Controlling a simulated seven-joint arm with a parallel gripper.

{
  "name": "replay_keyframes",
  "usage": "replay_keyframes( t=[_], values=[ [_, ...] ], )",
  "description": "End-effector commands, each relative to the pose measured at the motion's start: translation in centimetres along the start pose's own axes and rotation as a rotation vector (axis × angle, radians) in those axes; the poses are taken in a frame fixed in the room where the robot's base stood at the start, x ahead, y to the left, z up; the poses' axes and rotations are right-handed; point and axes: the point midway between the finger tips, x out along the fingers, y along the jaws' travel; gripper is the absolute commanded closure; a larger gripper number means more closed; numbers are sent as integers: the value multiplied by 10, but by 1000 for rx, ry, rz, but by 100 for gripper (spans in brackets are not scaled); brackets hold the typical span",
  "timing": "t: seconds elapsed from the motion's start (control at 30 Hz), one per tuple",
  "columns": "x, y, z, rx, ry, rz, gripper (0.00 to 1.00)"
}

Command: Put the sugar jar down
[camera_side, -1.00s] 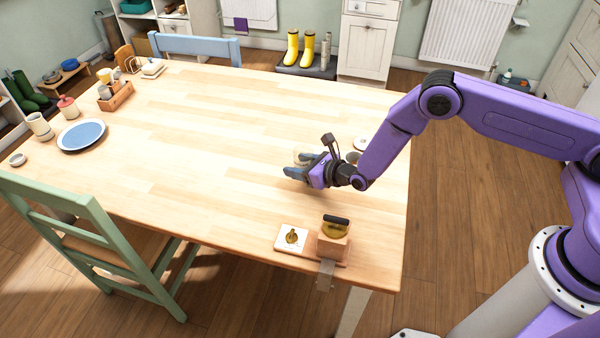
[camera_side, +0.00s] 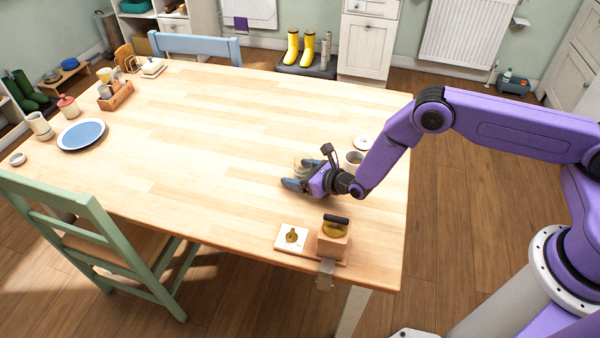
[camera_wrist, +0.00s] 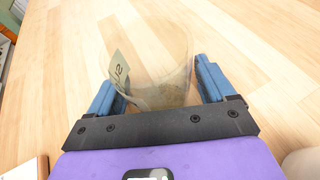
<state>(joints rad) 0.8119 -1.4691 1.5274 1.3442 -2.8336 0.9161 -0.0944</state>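The sugar jar (camera_wrist: 155,60) is a clear glass jar with a pale label and some pale contents low down. In the wrist view it is between the two blue fingers of my gripper (camera_wrist: 160,85), which lie against its sides. In the side view the jar (camera_side: 301,165) is partly hidden behind the fingers of my gripper (camera_side: 300,176), low over the right part of the wooden table (camera_side: 200,130). The jar looks about upright. I cannot tell whether its base touches the table.
A small cup (camera_side: 354,158) and a white round dish (camera_side: 361,142) stand close behind my wrist. A wooden block with a dark handle (camera_side: 335,235) and a white plate with a brass knob (camera_side: 291,238) are at the near edge. The table's middle is clear.

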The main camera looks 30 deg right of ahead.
Motion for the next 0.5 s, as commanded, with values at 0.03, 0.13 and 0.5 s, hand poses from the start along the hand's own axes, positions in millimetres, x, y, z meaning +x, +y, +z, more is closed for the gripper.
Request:
replay_keyframes(
  t=[0.03, 0.13, 0.5],
  values=[
    [0, 0, 0, 0, 0, 0, 17],
    [-1, 0, 2, 0, -1, -1, 17],
    [-36, 0, 3, -1, 2, 0, 17]
  ],
)
